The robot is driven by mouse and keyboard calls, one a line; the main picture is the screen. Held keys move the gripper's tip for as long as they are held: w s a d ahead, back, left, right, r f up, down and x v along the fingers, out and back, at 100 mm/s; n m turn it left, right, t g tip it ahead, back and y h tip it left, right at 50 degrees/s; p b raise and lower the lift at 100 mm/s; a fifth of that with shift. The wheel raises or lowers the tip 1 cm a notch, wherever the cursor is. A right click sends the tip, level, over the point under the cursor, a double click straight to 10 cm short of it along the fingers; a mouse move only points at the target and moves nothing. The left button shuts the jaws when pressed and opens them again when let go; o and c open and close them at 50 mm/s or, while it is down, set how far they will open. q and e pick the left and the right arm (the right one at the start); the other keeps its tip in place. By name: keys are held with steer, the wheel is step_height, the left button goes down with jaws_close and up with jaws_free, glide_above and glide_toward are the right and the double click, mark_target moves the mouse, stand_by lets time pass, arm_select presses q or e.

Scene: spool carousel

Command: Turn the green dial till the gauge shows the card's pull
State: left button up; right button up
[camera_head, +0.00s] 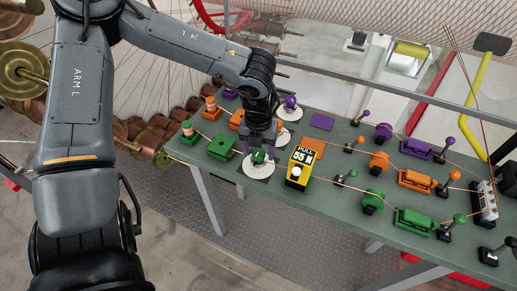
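The green dial (258,157) sits on a round pale gauge face (256,172) at the left middle of the grey-green table. My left gripper (259,152) reaches down from above, its fingertips at the dial with a bit of green between them. I cannot tell whether the fingers press on it. The gripper hides most of the dial and the upper part of the gauge face, and the reading is too small to make out. The yellow card (303,158) on a green stand, right of the dial, reads "PULL 55 N". My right gripper is not in view.
An orange block (313,146) stands behind the card. A purple knob (290,101) on another pale disc is farther back. Green (413,221), orange (414,181) and purple (414,149) units with levers fill the right side. A dark shape at the right edge is unclear.

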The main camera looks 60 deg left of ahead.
mark_target(258, 153)
arm_select(q)
step_height(258, 153, up, 11)
steer(key=p, duration=0.1)
steer(key=shift+p, duration=0.35)
stand_by(0.3)
steer(key=shift+s, duration=0.1)
stand_by(0.3)
